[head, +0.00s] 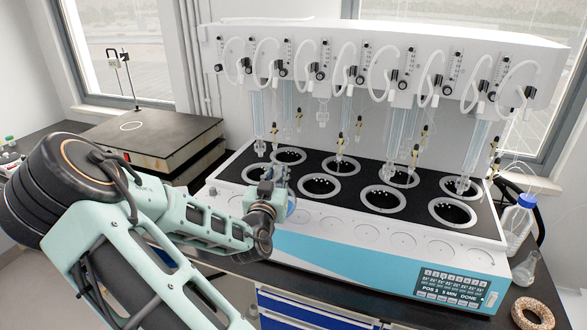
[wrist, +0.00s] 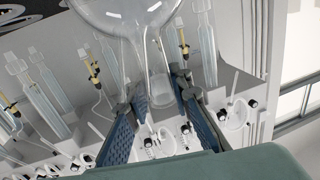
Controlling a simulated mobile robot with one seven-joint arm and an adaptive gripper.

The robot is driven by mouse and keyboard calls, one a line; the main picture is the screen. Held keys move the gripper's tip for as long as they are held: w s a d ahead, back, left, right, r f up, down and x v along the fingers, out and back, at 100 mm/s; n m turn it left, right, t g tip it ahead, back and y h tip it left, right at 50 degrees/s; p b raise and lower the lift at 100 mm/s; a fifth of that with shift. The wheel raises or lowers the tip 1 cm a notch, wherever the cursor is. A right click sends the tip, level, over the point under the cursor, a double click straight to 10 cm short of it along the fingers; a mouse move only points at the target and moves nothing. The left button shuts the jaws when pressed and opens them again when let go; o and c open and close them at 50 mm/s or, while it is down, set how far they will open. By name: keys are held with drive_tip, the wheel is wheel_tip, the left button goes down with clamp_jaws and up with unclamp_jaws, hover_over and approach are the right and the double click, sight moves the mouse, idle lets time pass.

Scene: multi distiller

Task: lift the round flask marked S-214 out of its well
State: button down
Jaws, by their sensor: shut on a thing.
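A clear round flask (wrist: 125,14) fills the top of the wrist view, its bulb cut off by the frame edge. No S-214 mark can be read. My gripper (wrist: 158,92) has its two blue ribbed fingers shut on the flask's narrow neck. In the head view my gripper (head: 274,180) is over the front left end of the distiller's black deck. It covers part of the front left well (head: 250,177). The flask is hard to make out there, and I cannot tell how its bulb stands to the well.
The white distiller (head: 365,265) has two rows of round wells in its deck. Glass tubes (head: 346,120) and yellow-black fittings hang close behind my gripper. A hot plate (head: 150,137) stands at the left. A blue-capped bottle (head: 518,222), small flask (head: 525,268) and cork ring (head: 532,315) are at the right.

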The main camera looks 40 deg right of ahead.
drive_tip(key=w+a+n+t+y, duration=0.2)
drive_tip(key=w+a+n+y, duration=0.1)
drive_tip(key=a, duration=0.8)
drive_tip(key=w+a+r+n+t+y, duration=0.1)
drive_tip(key=a+y, duration=0.5)
drive_tip(key=a, duration=0.6)
drive_tip(key=w+a+n+t+y, duration=0.3)
drive_tip(key=w+a+n+y, duration=0.2)
drive_tip(key=a, duration=0.6)
drive_tip(key=shift+w+a+r+n+t, duration=0.15)
drive_tip(key=shift+w+r+n+t, duration=0.2)
drive_tip(key=shift+w+n, duration=0.2)
drive_tip(key=shift+s, duration=0.1)
